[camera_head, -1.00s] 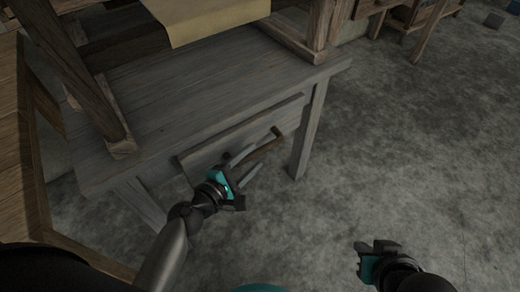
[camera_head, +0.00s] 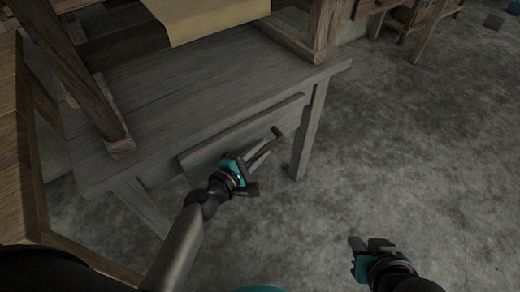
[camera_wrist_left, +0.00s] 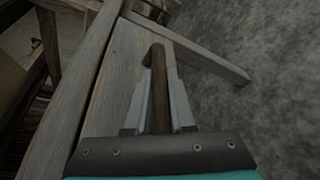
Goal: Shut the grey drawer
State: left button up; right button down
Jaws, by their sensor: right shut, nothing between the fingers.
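The grey drawer (camera_head: 208,150) is under the top of the grey wooden table, and its front stands a little out from the table's edge. A brown handle (camera_head: 271,145) sticks out from the drawer front; it also shows in the left wrist view (camera_wrist_left: 158,70). My left gripper (camera_head: 258,157) is at the handle, with one finger along each side. In the left wrist view its fingers (camera_wrist_left: 160,105) look closed against the handle. Part of the drawer front is hidden behind this gripper. My right gripper (camera_head: 368,244) is shut and empty over the floor at lower right.
The grey table (camera_head: 190,85) has a leg (camera_head: 308,130) just right of the drawer. Wooden loom posts (camera_head: 75,75) and a beige cloth (camera_head: 205,18) stand above it. A brown wooden structure (camera_head: 20,150) is at the left. The concrete floor (camera_head: 420,150) at right is clear.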

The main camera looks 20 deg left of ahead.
pick_arm(q)
grip_shut()
dwell(0.9)
